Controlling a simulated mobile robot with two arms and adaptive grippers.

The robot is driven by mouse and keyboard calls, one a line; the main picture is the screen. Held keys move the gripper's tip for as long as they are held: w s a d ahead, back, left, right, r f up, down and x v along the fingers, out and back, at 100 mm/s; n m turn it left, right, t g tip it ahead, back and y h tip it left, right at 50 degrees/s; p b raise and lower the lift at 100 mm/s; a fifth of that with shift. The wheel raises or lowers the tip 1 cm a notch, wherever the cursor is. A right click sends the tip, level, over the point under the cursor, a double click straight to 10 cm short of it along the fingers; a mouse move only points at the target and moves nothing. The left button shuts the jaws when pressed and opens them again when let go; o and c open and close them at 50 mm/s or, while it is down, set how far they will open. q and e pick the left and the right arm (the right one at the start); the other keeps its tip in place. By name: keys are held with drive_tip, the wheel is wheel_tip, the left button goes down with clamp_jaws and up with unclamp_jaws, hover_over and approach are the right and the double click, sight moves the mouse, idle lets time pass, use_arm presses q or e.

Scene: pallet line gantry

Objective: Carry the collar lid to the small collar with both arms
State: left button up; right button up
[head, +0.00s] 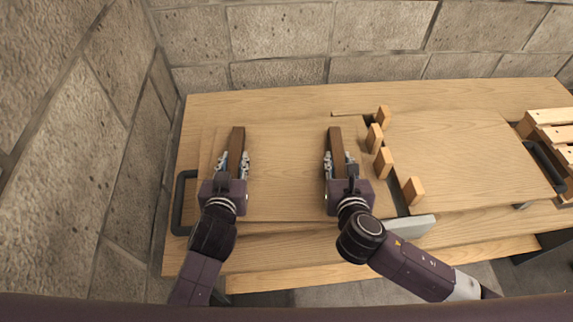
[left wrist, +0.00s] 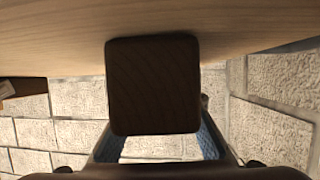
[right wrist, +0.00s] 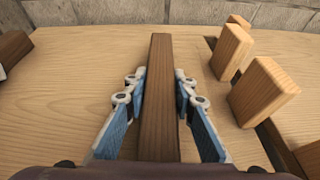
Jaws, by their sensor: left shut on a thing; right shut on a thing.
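The collar lid (head: 287,185) is a pale wooden board with two dark brown bar handles, at the left of the table in the head view. My left gripper (head: 233,163) is shut on the left handle (head: 237,140); this handle fills the middle of the left wrist view (left wrist: 153,85). My right gripper (head: 341,165) is shut on the right handle (head: 335,140), which stands between its blue pads in the right wrist view (right wrist: 159,90). I cannot make out the small collar for certain. What lies under the lid is mostly hidden, and I cannot tell whether the lid touches it.
Several pale wooden blocks (head: 384,162) stand along the lid's right side. Beyond them lies another wide pale board (head: 460,155). Slatted pallets (head: 548,117) are at the far right. A dark rail handle (head: 178,203) is at the left. Stone walls (head: 275,45) close the back and left.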

use_arm(q)
clamp_jaws()
use_arm(e)
clamp_jaws()
use_arm(q)
drive_tip(key=shift+r, duration=0.25)
use_arm(e)
drive_tip(key=shift+r, duration=0.25)
